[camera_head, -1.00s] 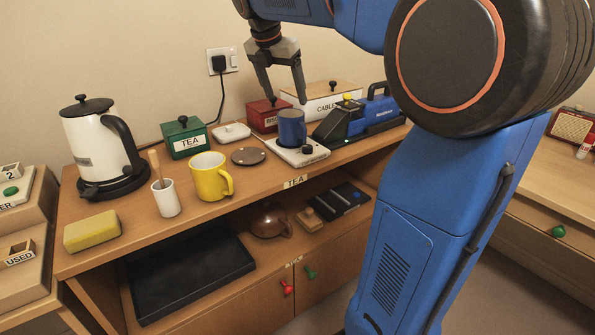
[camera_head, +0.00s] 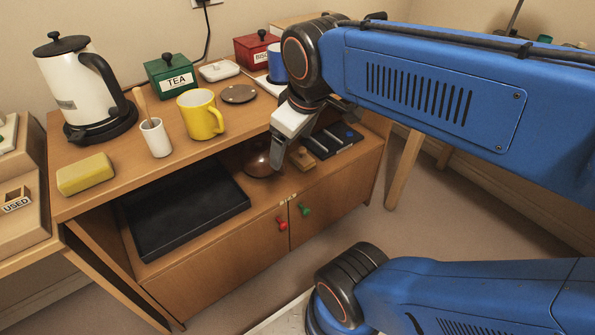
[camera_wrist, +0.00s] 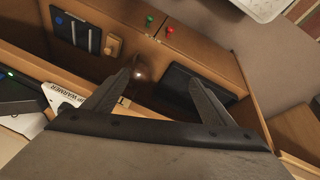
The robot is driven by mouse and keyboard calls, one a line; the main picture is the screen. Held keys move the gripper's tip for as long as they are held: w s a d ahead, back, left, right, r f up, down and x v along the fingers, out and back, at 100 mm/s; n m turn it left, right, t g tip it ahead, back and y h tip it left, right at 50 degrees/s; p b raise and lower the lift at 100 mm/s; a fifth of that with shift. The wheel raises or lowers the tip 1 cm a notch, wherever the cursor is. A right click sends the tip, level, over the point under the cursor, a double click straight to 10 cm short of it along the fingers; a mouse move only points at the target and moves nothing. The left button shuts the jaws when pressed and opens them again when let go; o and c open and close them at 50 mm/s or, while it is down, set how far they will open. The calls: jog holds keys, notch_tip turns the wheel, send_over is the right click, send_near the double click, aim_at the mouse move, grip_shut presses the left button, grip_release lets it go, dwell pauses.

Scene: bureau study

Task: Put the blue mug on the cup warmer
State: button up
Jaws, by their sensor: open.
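The blue mug (camera_head: 276,63) is at the back right of the counter, half hidden behind my arm. The white cup warmer (camera_head: 268,86) shows only as a sliver below it; the earlier view has the mug upright on it. The wrist view shows the warmer's lettered edge (camera_wrist: 68,103), but no mug. My gripper (camera_head: 282,150) is tilted downward in front of the counter's front edge, apart from the mug. In the wrist view, my gripper (camera_wrist: 162,84) has its fingers spread with nothing held between them.
A yellow mug (camera_head: 200,115), white cup (camera_head: 155,138), kettle (camera_head: 72,80), green tea box (camera_head: 170,77) and red box (camera_head: 256,48) stand on the counter. A brown teapot (camera_head: 258,160) and black tray (camera_head: 185,215) are on the shelf below. Floor ahead is free.

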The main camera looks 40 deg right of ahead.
jog(key=s+a+f+m, duration=0.1)
jog(key=s+f+m, duration=0.3)
jog(key=f, duration=0.1)
jog(key=shift+a+y, duration=0.25)
jog(key=shift+y, duration=0.05)
jog(key=shift+r, duration=0.1)
dwell(1.6)
